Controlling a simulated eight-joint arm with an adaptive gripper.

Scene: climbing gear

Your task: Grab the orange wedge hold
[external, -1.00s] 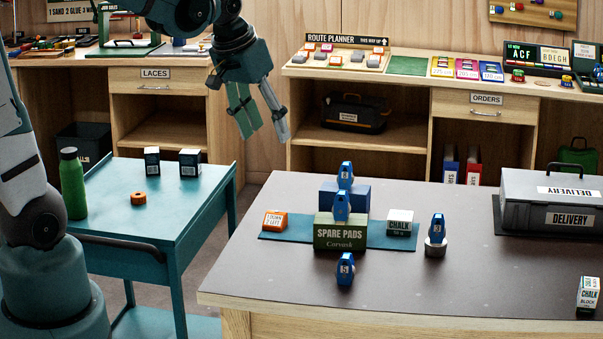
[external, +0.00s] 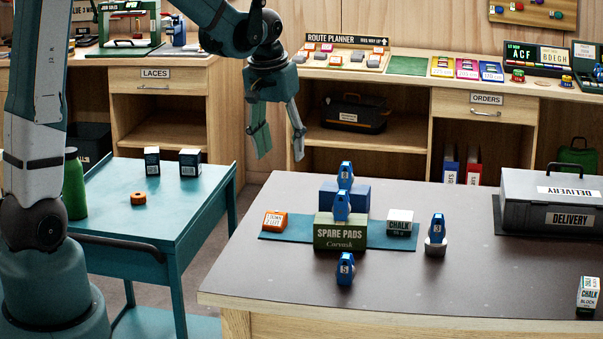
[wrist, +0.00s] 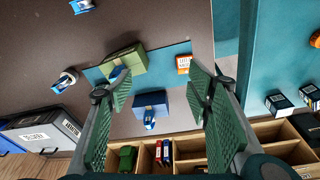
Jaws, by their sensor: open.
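The orange wedge hold (external: 275,221) sits at the left end of a teal mat (external: 290,236) on the dark-topped table, with a white label on it. It also shows in the wrist view (wrist: 184,64), beyond the right finger. My gripper (external: 278,148) is open and empty, with its fingers pointing down, in the air above and behind the hold. It also shows open in the wrist view (wrist: 158,92). Nothing is between the fingers at close range.
A green SPARE PADS box (external: 340,232), a blue box (external: 357,196) and blue devices (external: 345,268) stand right of the hold. A teal cart (external: 180,225) stands left, across a gap.

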